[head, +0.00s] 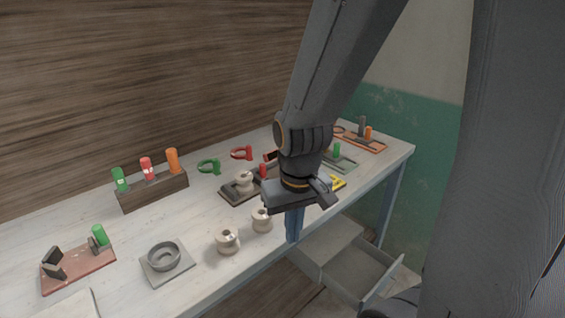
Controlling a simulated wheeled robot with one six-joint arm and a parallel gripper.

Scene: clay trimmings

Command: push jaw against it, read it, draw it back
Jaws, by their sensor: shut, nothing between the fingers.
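My gripper (293,238) points down at the front edge of the table, right of the pale spool-shaped pieces, its fingers together with nothing between them. Behind it to the left, a dark gauge base (238,198) holds a pale spool-shaped piece (244,181) and has a red-handled part (263,170) beside it. My arm hides some of that area, so I cannot tell whether this jaw touches the piece. A red-brown base (78,269) at far left carries a dark block (53,262) and a green-handled jaw (98,236), with a gap between them.
Two loose pale spools (227,241) stand near the front edge. A round grey dish (165,256) sits left of them. A wooden rack (152,191) holds coloured handles. An open drawer (360,270) juts out below.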

